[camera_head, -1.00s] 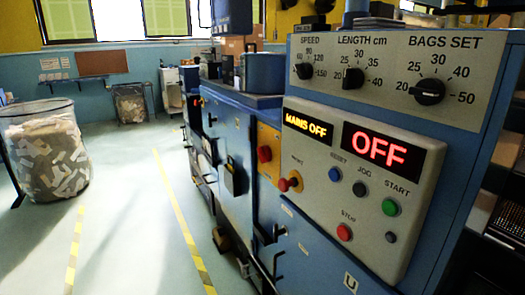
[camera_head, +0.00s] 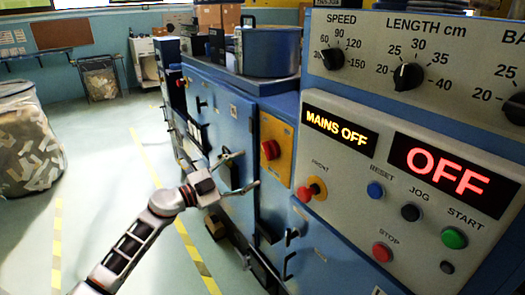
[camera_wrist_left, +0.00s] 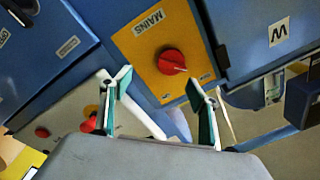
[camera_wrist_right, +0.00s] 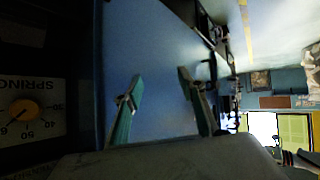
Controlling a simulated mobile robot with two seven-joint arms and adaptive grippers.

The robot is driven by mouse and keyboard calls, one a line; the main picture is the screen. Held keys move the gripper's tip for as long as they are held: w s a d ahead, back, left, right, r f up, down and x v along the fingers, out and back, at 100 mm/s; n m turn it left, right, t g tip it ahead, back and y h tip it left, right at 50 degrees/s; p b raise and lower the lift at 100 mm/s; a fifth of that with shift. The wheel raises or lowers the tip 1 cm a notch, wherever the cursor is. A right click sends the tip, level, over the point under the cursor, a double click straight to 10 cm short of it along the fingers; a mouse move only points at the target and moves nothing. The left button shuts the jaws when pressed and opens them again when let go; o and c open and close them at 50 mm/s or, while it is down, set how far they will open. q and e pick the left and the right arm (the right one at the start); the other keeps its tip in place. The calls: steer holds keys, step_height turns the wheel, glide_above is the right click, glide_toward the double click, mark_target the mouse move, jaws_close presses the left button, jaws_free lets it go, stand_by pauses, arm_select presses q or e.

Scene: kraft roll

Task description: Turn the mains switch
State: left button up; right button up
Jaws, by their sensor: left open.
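The mains switch is a red rotary knob (camera_head: 270,150) on a yellow plate (camera_head: 276,133) on the side of the blue machine. In the left wrist view the red knob (camera_wrist_left: 171,62) sits ahead of the fingers, on the yellow plate marked MAINS (camera_wrist_left: 150,40). My left gripper (camera_head: 245,170) is open and empty, a little left of and below the knob, apart from it. The yellow display (camera_head: 341,129) reads MAINS OFF. My right gripper (camera_wrist_right: 160,95) is open and empty in the right wrist view, away from the switch; the head view does not show it.
The control panel (camera_head: 400,170) has a red OFF display (camera_head: 438,171), coloured push buttons and a red emergency knob (camera_head: 308,191). Black dials line the panel above. A dial marked SPRING (camera_wrist_right: 25,108) shows in the right wrist view. The floor (camera_head: 100,200) at left is open, with a scrap bin (camera_head: 25,140).

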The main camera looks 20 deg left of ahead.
mark_target(265, 153)
arm_select(q)
steer(key=shift+m+g, duration=0.3)
steer(key=w+d, duration=0.1)
steer(key=w, duration=0.1)
steer(key=w+d+r, duration=0.1)
steer(key=w, duration=0.2)
steer(key=w+d+r, duration=0.1)
steer(key=w, duration=0.2)
steer(key=shift+d+r, duration=0.1)
steer(key=shift+d, duration=0.15)
steer(key=c, duration=1.1)
